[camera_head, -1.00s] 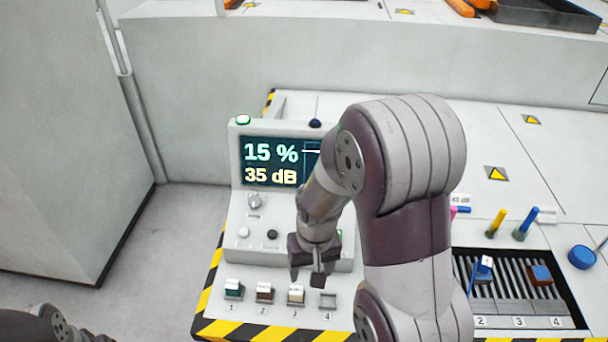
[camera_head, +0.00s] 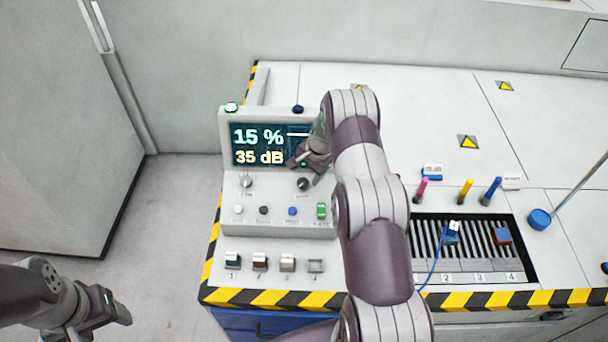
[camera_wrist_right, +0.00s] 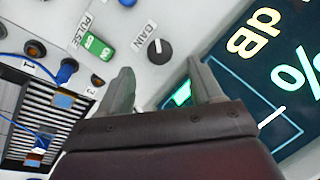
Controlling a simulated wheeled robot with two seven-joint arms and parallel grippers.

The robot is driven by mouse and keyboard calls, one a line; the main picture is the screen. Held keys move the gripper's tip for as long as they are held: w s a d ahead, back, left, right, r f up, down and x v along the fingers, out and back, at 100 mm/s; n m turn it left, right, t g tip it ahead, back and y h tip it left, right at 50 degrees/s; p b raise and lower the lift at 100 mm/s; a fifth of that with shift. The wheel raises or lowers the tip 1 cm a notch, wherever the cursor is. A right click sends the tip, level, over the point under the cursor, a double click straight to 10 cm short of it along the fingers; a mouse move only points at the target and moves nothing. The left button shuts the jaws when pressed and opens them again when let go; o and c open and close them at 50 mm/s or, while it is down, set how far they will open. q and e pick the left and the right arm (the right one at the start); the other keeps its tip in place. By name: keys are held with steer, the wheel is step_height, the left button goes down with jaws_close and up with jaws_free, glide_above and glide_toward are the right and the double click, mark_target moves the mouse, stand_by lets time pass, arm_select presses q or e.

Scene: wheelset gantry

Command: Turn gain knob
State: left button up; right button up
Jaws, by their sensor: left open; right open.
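The gain knob (camera_head: 304,184) is a small dark round knob on the sloped front of the grey console (camera_head: 278,231), below the right part of its screen. In the right wrist view the knob (camera_wrist_right: 160,49) shows a pale pointer line beside the printed word GAIN. My right gripper (camera_head: 306,171) is open just above the knob, in front of the screen. In the wrist view its fingers (camera_wrist_right: 158,76) are spread, with the knob beyond the gap and nothing between them. The screen (camera_head: 262,146) reads 15 % and 35 dB. My left gripper (camera_head: 112,307) is open and empty at lower left.
A second, lighter knob (camera_head: 246,181) sits left of the gain knob. A green PULSE switch (camera_head: 321,211) and a blue button (camera_head: 292,211) lie below. Several small blocks stand in front. A slotted tray (camera_head: 473,282) and coloured pens are at right.

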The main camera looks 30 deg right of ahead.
mark_target(303, 182)
steer(key=p+x, duration=0.1)
steer(key=x, duration=0.3)
steer(key=shift+w+d+f, duration=0.1)
steer(key=shift+w+f, duration=0.05)
steer(key=shift+f, duration=0.25)
arm_select(q)
steer(key=shift+r, duration=0.95)
arm_select(e)
steer(key=shift+f, duration=0.4)
